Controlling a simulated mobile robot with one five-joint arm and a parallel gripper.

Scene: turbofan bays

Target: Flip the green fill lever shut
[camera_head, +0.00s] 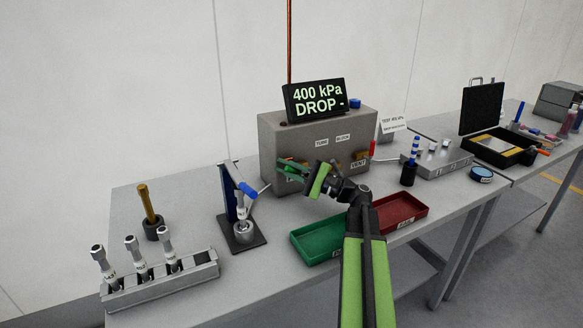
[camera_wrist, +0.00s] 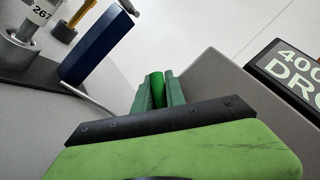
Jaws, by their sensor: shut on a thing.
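The green fill lever (camera_wrist: 157,88) shows in the wrist view as a short bright green bar between the two fingers of my gripper (camera_wrist: 158,92). My gripper is shut on it. In the head view my gripper (camera_head: 292,169) is at the left part of the front face of the grey test block (camera_head: 330,130). There the gripper hides most of the lever and its valve, so I cannot tell the lever's angle. A red lever (camera_head: 372,148) stands upright at the block's right side, above the VENT label (camera_head: 358,162).
A display (camera_head: 315,99) reading "400 kPa DROP -" stands on the block. A green tray (camera_head: 318,241) and a red tray (camera_head: 400,211) lie in front. A blue-handled stand (camera_head: 238,205) is left of the block, with a rack (camera_head: 160,279) of tools at the front left.

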